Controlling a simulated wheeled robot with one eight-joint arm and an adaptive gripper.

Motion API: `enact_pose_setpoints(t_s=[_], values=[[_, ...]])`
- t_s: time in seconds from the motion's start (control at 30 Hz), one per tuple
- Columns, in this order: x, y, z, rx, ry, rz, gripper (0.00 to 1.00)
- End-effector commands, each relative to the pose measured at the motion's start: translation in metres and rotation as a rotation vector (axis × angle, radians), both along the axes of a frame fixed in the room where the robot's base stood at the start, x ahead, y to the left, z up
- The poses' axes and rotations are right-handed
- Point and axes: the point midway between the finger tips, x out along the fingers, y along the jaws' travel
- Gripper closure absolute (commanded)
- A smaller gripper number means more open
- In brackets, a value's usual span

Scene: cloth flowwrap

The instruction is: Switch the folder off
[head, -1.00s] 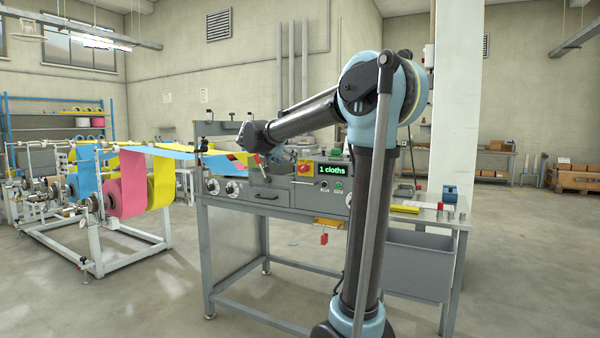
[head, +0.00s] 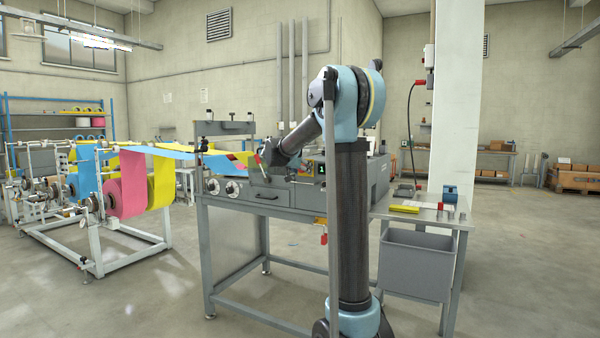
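The folder is a grey machine (head: 291,197) on a grey metal frame, with two white-faced knobs (head: 231,188) at the left of its front panel. My arm stands in front of its right part. A sliver of the display (head: 322,169) shows green text beside my arm. My gripper (head: 268,154), at the end of the lowered forearm, is small and dark against the folder's top. Its fingers are not clear, and I cannot tell whether it touches anything.
Pink, blue and yellow rolls (head: 127,190) on a white stand feed cloth into the folder from the left. A side table (head: 425,218) with a blue box (head: 450,194) and a grey bin (head: 418,262) stand at the right. The floor at the front is open.

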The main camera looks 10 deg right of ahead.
Motion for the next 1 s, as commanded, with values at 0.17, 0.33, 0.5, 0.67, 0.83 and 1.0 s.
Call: enact_pose_setpoints(t_s=[0.17,0.33,0.5,0.67,0.83,1.0], values=[[0.002,-0.002,-0.001,0.0,0.0,0.0,0.48],[0.001,-0.001,-0.001,0.0,0.0,0.0,0.55],[0.001,-0.001,-0.001,0.0,0.0,0.0,0.92],[0.002,0.005,-0.001,-0.001,0.001,0.003,0.92],[0.002,0.004,-0.001,-0.019,0.014,0.006,0.92],[0.003,0.003,0.0,-0.076,0.054,0.006,0.93]])
